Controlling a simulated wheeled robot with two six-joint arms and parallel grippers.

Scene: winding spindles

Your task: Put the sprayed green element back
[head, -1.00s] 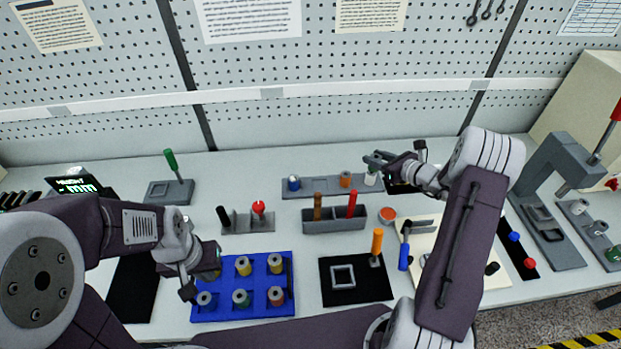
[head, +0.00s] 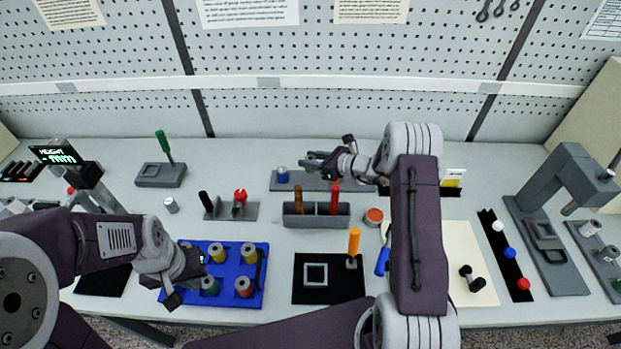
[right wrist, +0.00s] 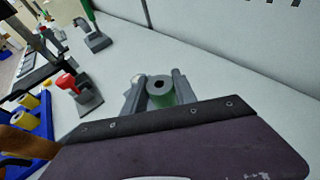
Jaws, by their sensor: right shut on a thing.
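The green element (right wrist: 160,92) is a short cylinder with a grey top, a dark centre hole and a green side. In the right wrist view it sits between both fingers of my right gripper (right wrist: 159,88), which is shut on it. In the head view my right gripper (head: 312,160) is over the middle of the grey rack (head: 274,187) at the back. A blue-topped piece (head: 282,174) stands at the rack's left end. The rack's right part is hidden by my arm. My left gripper (head: 186,280) is at the blue tray's left side; its jaw opening is unclear.
The blue tray (head: 228,300) holds several coloured spools. In front of the rack stands a grey holder (head: 315,221) with brown and red handles. A red-knobbed stand (head: 239,205) and a green-handled stand (head: 160,174) are to the left. Bench behind the rack is clear.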

